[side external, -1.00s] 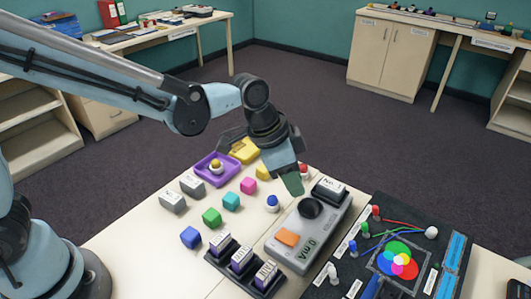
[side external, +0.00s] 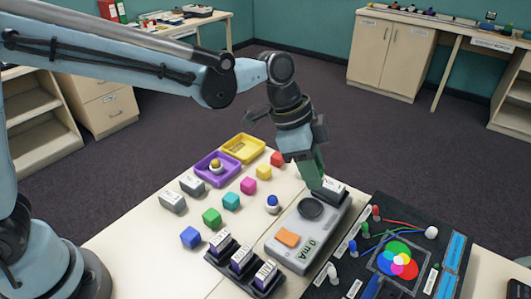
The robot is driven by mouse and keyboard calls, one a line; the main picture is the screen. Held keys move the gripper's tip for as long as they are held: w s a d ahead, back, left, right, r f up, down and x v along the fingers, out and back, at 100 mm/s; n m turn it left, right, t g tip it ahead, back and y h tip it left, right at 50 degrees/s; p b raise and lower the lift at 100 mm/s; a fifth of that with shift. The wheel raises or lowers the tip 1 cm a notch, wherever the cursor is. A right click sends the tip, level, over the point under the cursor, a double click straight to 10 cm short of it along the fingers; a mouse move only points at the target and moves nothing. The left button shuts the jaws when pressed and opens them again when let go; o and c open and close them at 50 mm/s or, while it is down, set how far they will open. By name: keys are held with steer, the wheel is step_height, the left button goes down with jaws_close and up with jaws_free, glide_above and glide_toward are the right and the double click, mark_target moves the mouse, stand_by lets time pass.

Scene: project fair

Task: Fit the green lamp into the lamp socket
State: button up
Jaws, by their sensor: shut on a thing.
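My gripper (side external: 316,184) points down over the far end of a grey meter box (side external: 282,250), beside its white label block (side external: 333,184). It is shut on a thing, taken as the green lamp. The lamp is hidden by the dark green fingers, so its outline and tilt cannot be told. The box has a dark round part (side external: 311,208), an orange patch (side external: 288,238) and a small display (side external: 308,248). I cannot tell for certain which part is the lamp socket. The gripper is to the right of and beyond the dark round part.
A blue lamp (side external: 272,203) stands left of the box. A yellow lamp (side external: 216,166) sits in a purple tray (side external: 201,175), near a yellow tray (side external: 262,145). Several coloured cubes, a black rack (side external: 266,291) and a wired colour board (side external: 412,214) surround the box.

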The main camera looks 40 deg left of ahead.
steer(key=shift+f, duration=3.05)
steer(key=shift+f, duration=0.55)
steer(key=o, duration=1)
steer(key=shift+o, duration=0.5)
steer(key=shift+s, duration=0.15)
steer(key=shift+d, duration=0.1)
steer(key=c, duration=0.4)
steer(key=shift+o, duration=0.5)
